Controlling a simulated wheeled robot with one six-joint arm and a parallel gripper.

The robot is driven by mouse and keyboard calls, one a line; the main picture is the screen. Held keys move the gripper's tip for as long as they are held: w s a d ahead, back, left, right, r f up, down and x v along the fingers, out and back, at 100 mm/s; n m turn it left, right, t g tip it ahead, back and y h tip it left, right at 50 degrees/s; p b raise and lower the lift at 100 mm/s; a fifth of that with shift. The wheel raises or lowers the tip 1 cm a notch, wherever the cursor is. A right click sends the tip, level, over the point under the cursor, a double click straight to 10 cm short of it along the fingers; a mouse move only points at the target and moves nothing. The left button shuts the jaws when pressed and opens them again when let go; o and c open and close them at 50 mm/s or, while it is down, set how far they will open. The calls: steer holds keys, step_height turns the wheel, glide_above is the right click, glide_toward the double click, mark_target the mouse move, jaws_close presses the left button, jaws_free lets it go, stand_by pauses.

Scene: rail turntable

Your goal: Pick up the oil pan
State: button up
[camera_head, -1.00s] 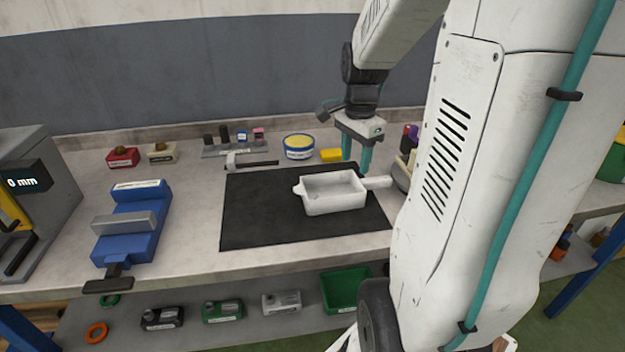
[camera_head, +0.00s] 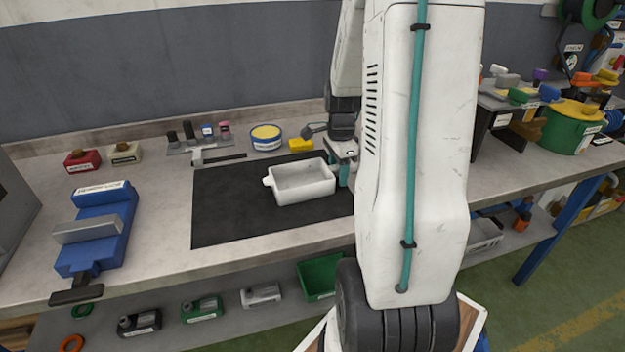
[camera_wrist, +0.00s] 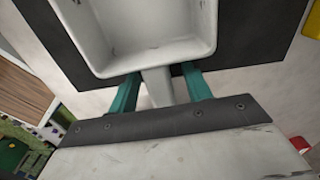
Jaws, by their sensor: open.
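The oil pan (camera_head: 303,184) is a white rectangular open tray with a small spout on its left end, standing upright on the black mat (camera_head: 225,215) on the bench. In the head view my gripper (camera_head: 343,175) is at the pan's right end.
A blue vise (camera_head: 100,228) stands on the bench at left. A yellow-topped tin (camera_head: 266,137), a yellow block (camera_head: 300,145) and a small tool rack (camera_head: 200,145) stand behind the mat. The left part of the mat is clear.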

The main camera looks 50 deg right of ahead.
steer(key=shift+c, duration=0.3)
jaws_close()
steer(key=shift+r, duration=0.1)
steer(key=shift+r, duration=0.55)
step_height(320, 180, up, 2)
steer(key=shift+r, duration=0.1)
steer(key=s, duration=0.5)
steer(key=s+r, duration=0.1)
steer(key=s, duration=0.4)
steer(key=s+d, duration=0.1)
steer(key=s, duration=0.5)
steer(key=shift+r, duration=0.3)
